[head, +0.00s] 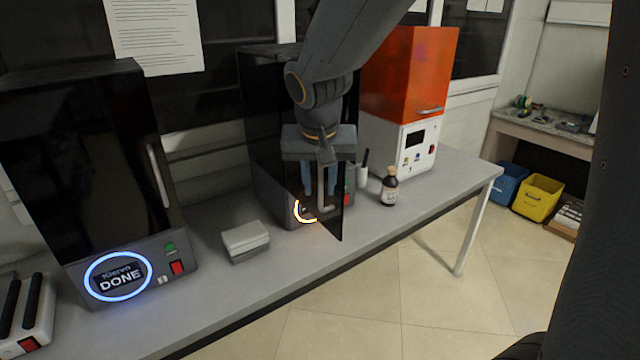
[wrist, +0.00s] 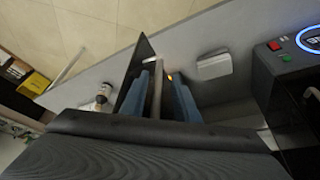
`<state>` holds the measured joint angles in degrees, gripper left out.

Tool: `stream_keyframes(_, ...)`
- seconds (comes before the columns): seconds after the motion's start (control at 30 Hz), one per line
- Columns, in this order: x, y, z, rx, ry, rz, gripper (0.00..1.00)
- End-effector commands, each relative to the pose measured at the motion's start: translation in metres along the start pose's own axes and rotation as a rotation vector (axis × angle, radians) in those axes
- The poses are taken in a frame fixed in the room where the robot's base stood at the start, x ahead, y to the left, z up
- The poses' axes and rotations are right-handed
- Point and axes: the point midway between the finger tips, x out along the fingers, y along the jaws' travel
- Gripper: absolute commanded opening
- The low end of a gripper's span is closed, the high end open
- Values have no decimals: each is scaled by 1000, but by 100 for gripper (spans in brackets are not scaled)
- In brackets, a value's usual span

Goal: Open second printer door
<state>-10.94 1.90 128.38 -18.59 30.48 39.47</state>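The second printer (head: 270,150) is the dark machine in the middle of the bench, with an orange-lit ring at its lower front. Its dark door (head: 335,215) stands partly open, its edge jutting out over the bench. The door also shows in the wrist view (wrist: 140,55). My gripper (head: 319,192) is at the door, pointing down, with its blue fingers on either side of the pale door handle (wrist: 157,88). The fingers look apart, with small gaps beside the handle; firm contact is not visible. My arm hides part of the printer.
The first printer (head: 70,170) at left reads DONE in a blue ring. A pale box (head: 245,240) lies between the printers. A brown bottle (head: 389,188) and an orange-and-white machine (head: 405,100) stand right of the door. The floor in front is clear.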

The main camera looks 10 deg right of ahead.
Motion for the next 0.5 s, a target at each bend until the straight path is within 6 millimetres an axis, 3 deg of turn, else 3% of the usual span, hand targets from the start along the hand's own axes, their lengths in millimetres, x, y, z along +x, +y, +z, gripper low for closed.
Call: stream_keyframes(0.5, -68, -1, -1, 2, 4, -2, 28)
